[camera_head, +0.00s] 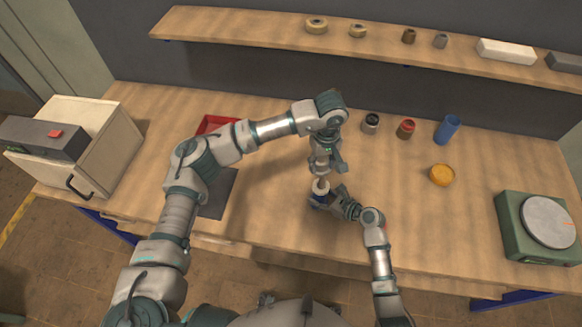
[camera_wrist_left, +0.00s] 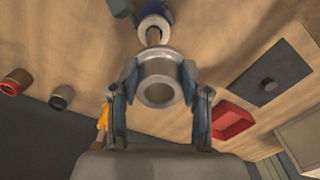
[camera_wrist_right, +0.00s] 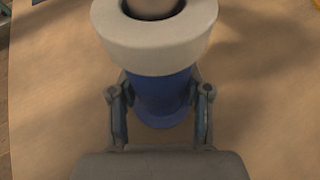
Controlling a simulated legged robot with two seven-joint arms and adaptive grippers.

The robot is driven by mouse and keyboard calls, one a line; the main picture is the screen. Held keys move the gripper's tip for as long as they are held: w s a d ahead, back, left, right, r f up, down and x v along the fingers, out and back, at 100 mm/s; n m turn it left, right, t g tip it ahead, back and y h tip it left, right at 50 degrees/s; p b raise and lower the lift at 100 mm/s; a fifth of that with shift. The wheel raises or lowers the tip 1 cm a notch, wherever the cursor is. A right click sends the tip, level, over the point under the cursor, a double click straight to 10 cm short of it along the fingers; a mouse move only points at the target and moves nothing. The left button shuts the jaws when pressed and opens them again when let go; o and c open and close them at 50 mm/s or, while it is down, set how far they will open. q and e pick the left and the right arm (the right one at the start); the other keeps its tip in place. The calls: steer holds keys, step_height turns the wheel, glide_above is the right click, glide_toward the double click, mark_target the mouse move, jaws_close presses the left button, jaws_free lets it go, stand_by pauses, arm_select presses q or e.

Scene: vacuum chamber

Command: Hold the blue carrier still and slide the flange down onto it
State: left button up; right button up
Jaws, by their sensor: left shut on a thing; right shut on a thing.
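The blue carrier (camera_head: 317,202) stands on the bench with a pale ring (camera_wrist_right: 160,45) around its top. My right gripper (camera_head: 328,200) is shut on its blue body (camera_wrist_right: 160,95), below the ring. My left gripper (camera_head: 323,168) points down from above, shut on a grey hollow collar (camera_wrist_left: 160,60), which I take as the flange. A thin tan stem (camera_wrist_left: 153,36) runs between the collar and the carrier's ring. In the right wrist view its end sits within the dark ring opening. How deep it goes is hidden.
A red tray (camera_head: 216,124) and dark mat (camera_head: 217,192) lie left. Two small jars (camera_head: 370,122) (camera_head: 406,129), a blue cup (camera_head: 447,130) and a yellow piece (camera_head: 441,175) stand right. A green scale (camera_head: 535,228) is far right. A shelf (camera_head: 270,25) runs along the back.

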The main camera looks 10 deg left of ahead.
mark_target(327, 170)
arm_select(q)
steer(key=shift+d+r+n, duration=0.3)
steer(key=shift+d, duration=0.55)
arm_select(e)
steer(key=shift+d+f, duration=0.15)
arm_select(q)
steer(key=shift+a+f, duration=0.1)
steer(key=shift+f, duration=1.7)
steer(key=shift+s+f, duration=0.1)
steer(key=shift+f, duration=2)
steer(key=o, duration=1.8)
steer(key=shift+r, duration=0.15)
steer(key=shift+r, duration=3.4)
